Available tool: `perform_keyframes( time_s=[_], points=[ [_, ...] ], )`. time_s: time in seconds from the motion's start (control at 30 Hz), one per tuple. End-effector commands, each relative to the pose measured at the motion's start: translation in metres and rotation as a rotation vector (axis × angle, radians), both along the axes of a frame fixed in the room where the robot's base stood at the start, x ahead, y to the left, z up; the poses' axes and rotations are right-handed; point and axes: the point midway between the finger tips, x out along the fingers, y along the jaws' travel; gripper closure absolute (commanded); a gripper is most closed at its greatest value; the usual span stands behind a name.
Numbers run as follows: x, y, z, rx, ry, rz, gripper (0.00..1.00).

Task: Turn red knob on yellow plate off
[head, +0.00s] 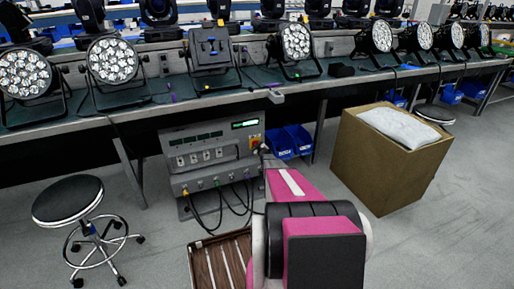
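A grey control box (208,160) with displays, sockets and cables stands under the front edge of the workbench. A small yellow plate (255,141) sits at the right of its front face. The red knob on it is too small to make out clearly, and its setting cannot be read. My pink and black arm reaches from the bottom right toward the box. The small dark end of my gripper (263,151) appears just below and right of the yellow plate. Its fingers are too small and partly hidden, so I cannot tell whether they touch the knob.
Several stage lights (113,62) stand on the workbench (145,101). A brown box (385,165) with a white bag (400,127) stands to the right. Blue bins (291,141) sit beside the control box. A black stool (68,199) stands at left. A brown slatted case (217,262) lies in front.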

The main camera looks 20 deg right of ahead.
Motion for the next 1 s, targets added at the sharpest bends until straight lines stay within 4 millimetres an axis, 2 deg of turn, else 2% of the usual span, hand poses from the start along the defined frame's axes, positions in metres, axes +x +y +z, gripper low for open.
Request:
perform_keyframes(
  time_s=[0.03,0.1,0.4,0.57,0.77,1.0],
  points=[
    [0.0,0.0,0.0,-0.004,0.0,0.001,0.45],
    [0.0,0.0,0.0,-0.003,0.0,0.001,0.26],
    [-0.001,0.0,0.0,-0.001,0.001,0.001,0.26],
    [-0.009,0.0,0.001,-0.001,0.001,0.001,0.26],
    [-0.037,0.0,0.005,-0.001,0.001,0.001,0.26],
    [-0.082,-0.002,0.011,-0.002,0.001,0.0,0.26]
  ],
)
